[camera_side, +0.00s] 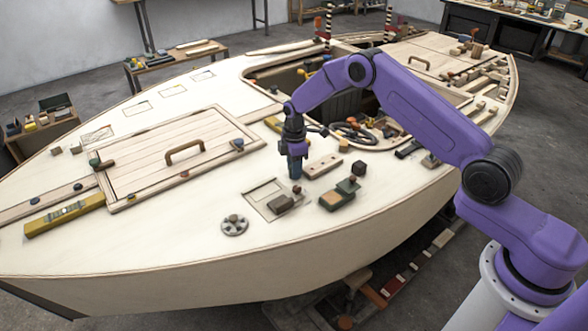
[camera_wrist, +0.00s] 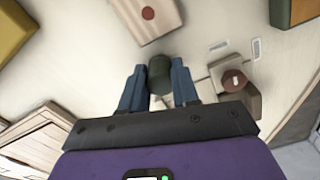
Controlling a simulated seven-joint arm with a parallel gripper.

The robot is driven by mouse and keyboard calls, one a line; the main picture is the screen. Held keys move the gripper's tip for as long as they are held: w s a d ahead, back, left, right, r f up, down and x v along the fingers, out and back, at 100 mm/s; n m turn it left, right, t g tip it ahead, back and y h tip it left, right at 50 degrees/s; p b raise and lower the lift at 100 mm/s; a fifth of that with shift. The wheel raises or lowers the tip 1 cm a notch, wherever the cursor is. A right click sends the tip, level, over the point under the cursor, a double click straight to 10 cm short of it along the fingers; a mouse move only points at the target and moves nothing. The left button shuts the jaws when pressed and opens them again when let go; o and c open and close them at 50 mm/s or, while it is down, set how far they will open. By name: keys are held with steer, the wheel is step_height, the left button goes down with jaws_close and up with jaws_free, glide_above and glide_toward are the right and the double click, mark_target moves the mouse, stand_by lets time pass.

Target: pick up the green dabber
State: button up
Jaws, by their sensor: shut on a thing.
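The green dabber (camera_wrist: 159,74) is a short, dark green cylinder in the wrist view. It stands between the two blue fingers of my gripper (camera_wrist: 160,88), which are shut on it from both sides. In the side view my gripper (camera_side: 295,173) points down over the pale deck, right of the handled hatch. The dabber is hidden there behind the fingers, and I cannot tell whether it touches the deck.
A pale block (camera_side: 322,166) lies just right of my gripper. A brown block (camera_side: 284,203) on a flat plate, a green block (camera_side: 337,201) and a grey disc (camera_side: 235,225) lie nearer the deck's front edge. The handled hatch (camera_side: 150,170) is left. Bare deck lies between.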

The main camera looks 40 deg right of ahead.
steer(key=shift+r, duration=0.65)
steer(key=s+r, duration=1.1)
steer(key=s, duration=0.3)
steer(key=shift+d+r, duration=0.25)
steer(key=shift+d, duration=0.1)
steer(key=o, duration=0.3)
steer(key=shift+c, duration=1)
